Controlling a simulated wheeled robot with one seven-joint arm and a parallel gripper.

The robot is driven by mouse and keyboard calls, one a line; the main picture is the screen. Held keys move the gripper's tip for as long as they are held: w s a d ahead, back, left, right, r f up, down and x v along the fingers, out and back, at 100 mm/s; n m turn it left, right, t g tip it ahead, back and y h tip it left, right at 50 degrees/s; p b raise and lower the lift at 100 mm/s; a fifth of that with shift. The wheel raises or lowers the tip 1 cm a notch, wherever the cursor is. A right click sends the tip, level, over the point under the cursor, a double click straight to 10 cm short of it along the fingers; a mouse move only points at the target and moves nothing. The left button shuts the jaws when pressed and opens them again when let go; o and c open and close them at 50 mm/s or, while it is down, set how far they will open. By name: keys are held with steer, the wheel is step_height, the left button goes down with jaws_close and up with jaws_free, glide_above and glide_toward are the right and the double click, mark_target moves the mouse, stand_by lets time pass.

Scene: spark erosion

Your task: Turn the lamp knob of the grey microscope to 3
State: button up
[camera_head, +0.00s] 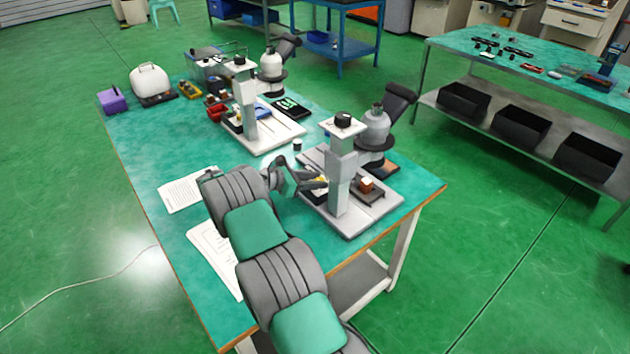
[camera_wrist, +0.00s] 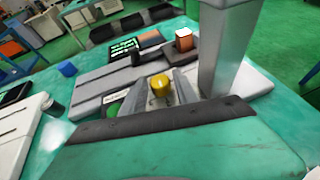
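The nearer microscope, with a grey column (camera_head: 342,185) and pale base (camera_head: 345,225), stands near the table's right end. Its column also shows in the wrist view (camera_wrist: 226,45). A yellow knob (camera_wrist: 158,84) sits low beside the column on the base. My gripper (camera_wrist: 158,78) has its two fingers apart, one on each side of the yellow knob; contact is not clear. In the head view my gripper (camera_head: 322,184) is low at the left of the column. A green part (camera_wrist: 113,110) shows beside the left finger. Knob markings are not readable.
A second, paler microscope (camera_head: 248,120) stands farther back. A small dark cylinder (camera_head: 297,145) stands between the microscopes. Papers (camera_head: 188,188) lie at the table's left edge.

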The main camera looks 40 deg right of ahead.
steer(key=shift+a, duration=0.1)
steer(key=p+v, duration=0.3)
steer(key=v, duration=0.4)
steer(key=shift+a, duration=0.3)
steer(key=shift+w, duration=0.1)
